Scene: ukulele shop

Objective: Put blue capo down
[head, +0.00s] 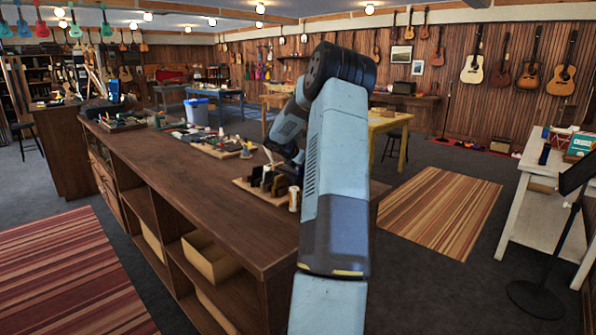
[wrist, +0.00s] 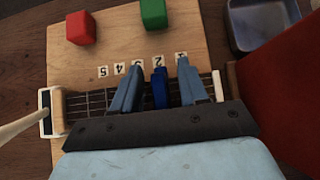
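The blue capo (wrist: 160,88) is upright on a short fretboard (wrist: 90,101) with strings, near the number 2 label (wrist: 159,58). My gripper (wrist: 160,63) is open around the capo in the wrist view. One finger is on each side, with a narrow gap showing on both sides. The fingers reach down over the fretboard, and the gripper body hides its near part. In the head view my arm hides most of the gripper and the capo cannot be made out.
A red block (wrist: 81,27) and a green block (wrist: 153,14) sit on the wooden board (wrist: 115,40) beyond the fretboard. A grey-blue tray (wrist: 262,22) is at upper right, with a large red surface (wrist: 285,95) below it. A pale stick (wrist: 20,127) lies left.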

